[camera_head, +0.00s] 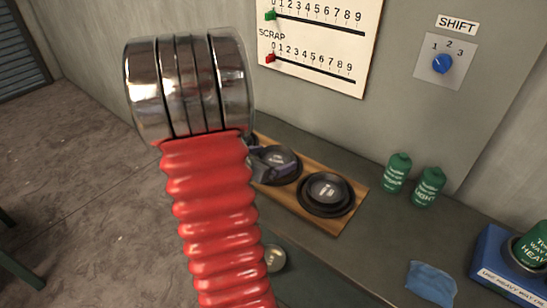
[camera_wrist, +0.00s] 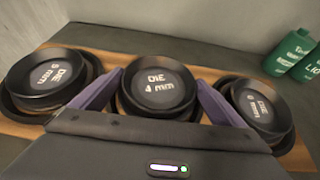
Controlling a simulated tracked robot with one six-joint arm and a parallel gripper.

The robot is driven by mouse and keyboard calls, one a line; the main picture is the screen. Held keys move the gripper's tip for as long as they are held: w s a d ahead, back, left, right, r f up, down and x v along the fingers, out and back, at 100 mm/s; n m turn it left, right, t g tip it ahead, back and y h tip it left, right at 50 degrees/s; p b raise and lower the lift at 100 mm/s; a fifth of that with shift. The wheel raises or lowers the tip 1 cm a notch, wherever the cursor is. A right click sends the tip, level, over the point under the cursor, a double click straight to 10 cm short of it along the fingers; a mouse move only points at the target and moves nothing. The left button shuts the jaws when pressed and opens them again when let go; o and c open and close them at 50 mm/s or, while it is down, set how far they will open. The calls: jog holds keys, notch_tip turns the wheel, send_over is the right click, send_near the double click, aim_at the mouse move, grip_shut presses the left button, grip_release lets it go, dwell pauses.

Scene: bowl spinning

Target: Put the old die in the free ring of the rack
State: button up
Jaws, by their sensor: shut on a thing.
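My gripper (camera_wrist: 152,95) is shut on the middle die (camera_wrist: 158,84), a round black die marked "DIE 4 mm", with one purple finger on each side. This die also shows in the head view (camera_head: 280,158), beside my gripper (camera_head: 262,164). It is over the middle of the wooden rack (camera_head: 292,206); I cannot tell whether it rests in its ring or is slightly raised. A die marked "DIE 5 mm" (camera_wrist: 55,75) sits in the left ring. Another die (camera_wrist: 262,108) sits at the right, its number unclear; it shows in the head view (camera_head: 327,189). The rack's left end is hidden in the head view.
Two green bottles (camera_head: 397,172) (camera_head: 428,186) stand right of the rack. A blue cloth (camera_head: 431,283) lies near the bench's front edge. A blue holder (camera_head: 493,262) with a green bottle (camera_head: 535,243) is at the far right. The wall stands close behind the rack.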

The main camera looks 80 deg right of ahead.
jog(key=shift+w+f, duration=0.15)
jog(key=shift+f, duration=0.3)
dwell(0.4)
jog(key=o, duration=1.1)
jog(key=shift+a, duration=0.1)
jog(key=v, duration=1.3)
jog(key=shift+a, duration=0.35)
